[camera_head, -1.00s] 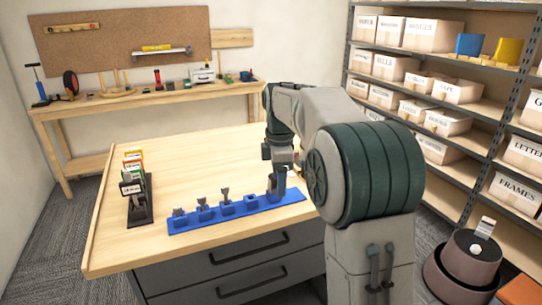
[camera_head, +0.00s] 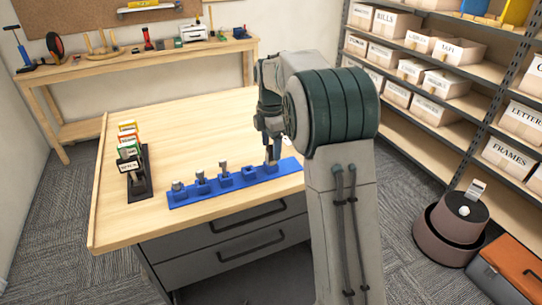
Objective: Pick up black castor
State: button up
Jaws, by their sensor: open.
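A blue rack (camera_head: 212,194) lies along the front edge of the wooden workbench, with several blue holders in a row. My gripper (camera_head: 272,157) is open and points down at the right-end holder (camera_head: 270,169). It hides most of what is there, and I cannot tell whether it touches anything.
A black stand (camera_head: 139,183) with several colored, labelled cards is left of the rack. The workbench top (camera_head: 190,135) behind the rack is clear. Another bench (camera_head: 130,66) with tools stands at the back wall. Shelves of boxes (camera_head: 445,82) are at the right.

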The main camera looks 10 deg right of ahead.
aim_at(271, 159)
jog(key=f, duration=0.2)
jog(key=s+f, duration=0.1)
jog(key=f, duration=0.1)
jog(key=shift+f, duration=0.1)
jog(key=shift+w+a+f, duration=0.1)
jog(key=shift+f, duration=0.4)
jog(key=c, duration=1.1)
